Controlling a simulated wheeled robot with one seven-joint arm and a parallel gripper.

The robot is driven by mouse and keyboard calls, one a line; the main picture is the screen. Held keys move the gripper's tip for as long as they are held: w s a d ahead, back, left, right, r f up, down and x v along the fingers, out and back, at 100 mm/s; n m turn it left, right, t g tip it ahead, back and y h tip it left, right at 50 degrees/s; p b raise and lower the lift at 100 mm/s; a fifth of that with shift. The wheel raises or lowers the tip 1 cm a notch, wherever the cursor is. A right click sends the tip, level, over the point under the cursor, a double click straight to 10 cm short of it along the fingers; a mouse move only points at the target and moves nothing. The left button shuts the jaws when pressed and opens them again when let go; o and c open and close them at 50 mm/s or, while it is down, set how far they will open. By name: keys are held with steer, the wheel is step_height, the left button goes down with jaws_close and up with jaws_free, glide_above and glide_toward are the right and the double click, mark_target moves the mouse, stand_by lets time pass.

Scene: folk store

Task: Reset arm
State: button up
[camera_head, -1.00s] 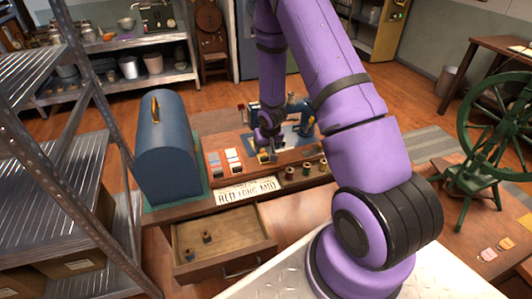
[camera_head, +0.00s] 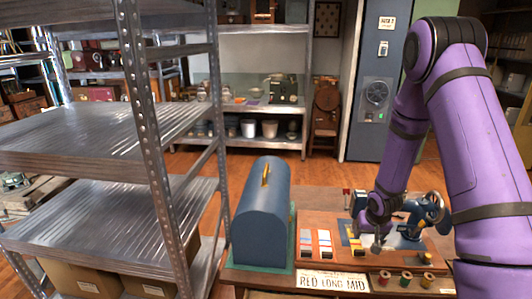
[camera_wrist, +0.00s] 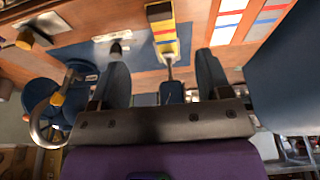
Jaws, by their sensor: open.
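My purple arm reaches over the wooden workbench (camera_head: 310,218) at the right of the head view. My gripper (camera_head: 376,246) points down above the bench, left of a blue sewing machine (camera_head: 425,212). In the wrist view my gripper (camera_wrist: 163,68) has its two dark fingers spread apart. A small blue piece with a metal shaft (camera_wrist: 172,92) shows between the fingers; I cannot tell whether it touches them. A yellow, red and blue striped item (camera_wrist: 162,28) lies beyond the fingertips.
A blue domed case (camera_head: 262,220) with a yellow handle stands on the bench's left side. A sign reading "RED LONG MID" (camera_head: 333,281) and several thread spools (camera_head: 405,279) line the front. A metal shelf (camera_head: 90,140) stands close on the left.

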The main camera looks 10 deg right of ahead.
steer(key=s+a+r, duration=0.2)
steer(key=r, duration=0.7)
steer(key=s+a+r+n+t, duration=0.1)
steer(key=s+a+r, duration=0.15)
steer(key=r, duration=0.75)
steer(key=s+a+r, duration=0.2)
steer(key=s+r, duration=0.1)
steer(key=r, duration=0.6)
steer(key=s+a+r+n, duration=0.1)
steer(key=s+a+r, duration=0.2)
steer(key=s+r, duration=0.3)
steer(key=s+a+r+n+t+y, duration=0.1)
steer(key=s+a+r, duration=0.3)
steer(key=s, duration=1.1)
step_height(320, 180, up, 3)
steer(key=shift+s+a, duration=0.2)
steer(key=shift+s, duration=0.05)
